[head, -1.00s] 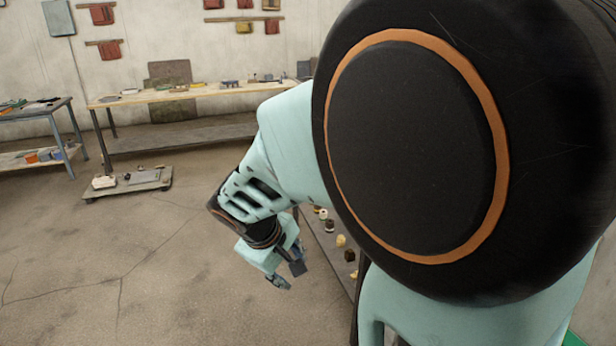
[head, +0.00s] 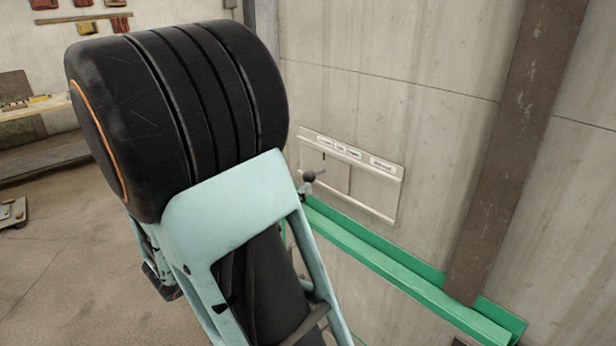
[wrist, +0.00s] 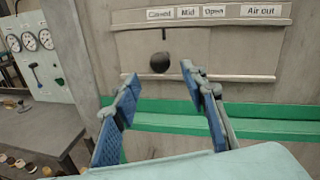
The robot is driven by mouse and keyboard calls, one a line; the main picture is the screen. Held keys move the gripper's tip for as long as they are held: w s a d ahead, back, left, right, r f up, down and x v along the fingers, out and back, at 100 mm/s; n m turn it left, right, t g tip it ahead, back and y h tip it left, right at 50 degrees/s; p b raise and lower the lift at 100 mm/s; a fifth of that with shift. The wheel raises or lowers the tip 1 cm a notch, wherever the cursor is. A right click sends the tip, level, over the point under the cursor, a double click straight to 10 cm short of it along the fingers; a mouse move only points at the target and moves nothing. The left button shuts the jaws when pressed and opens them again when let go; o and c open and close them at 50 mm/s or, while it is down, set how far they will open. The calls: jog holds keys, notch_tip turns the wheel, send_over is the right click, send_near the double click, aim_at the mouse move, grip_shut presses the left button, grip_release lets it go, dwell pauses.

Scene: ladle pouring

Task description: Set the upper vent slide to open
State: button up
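The vent panel (head: 375,186) is a pale plate on the wall, with a row of labels along its top. In the wrist view the labels read Closed (wrist: 160,14), Mid (wrist: 187,13), Open (wrist: 214,11) and Air out (wrist: 261,10). The slide's round black knob (wrist: 160,62) hangs below a short dark stem, under the Closed label. The knob also shows in the head view (head: 309,176). My gripper (wrist: 160,74) is open and empty, its blue-padded fingers on either side of the knob in the picture, seemingly short of it. The head view hides my gripper behind my arm.
A green rail (head: 385,262) runs along the wall below the panel, and a brown post (head: 515,150) stands to its right. In the wrist view, a gauge board (wrist: 35,65) and a dark table (wrist: 40,130) with small pots are at left.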

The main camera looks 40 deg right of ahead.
aim_at(305, 181)
jog(key=x, duration=0.7)
jog(key=shift+d+f+p, duration=0.1)
jog(key=shift+d+p, duration=0.05)
jog(key=shift+p, duration=0.2)
grip_shut()
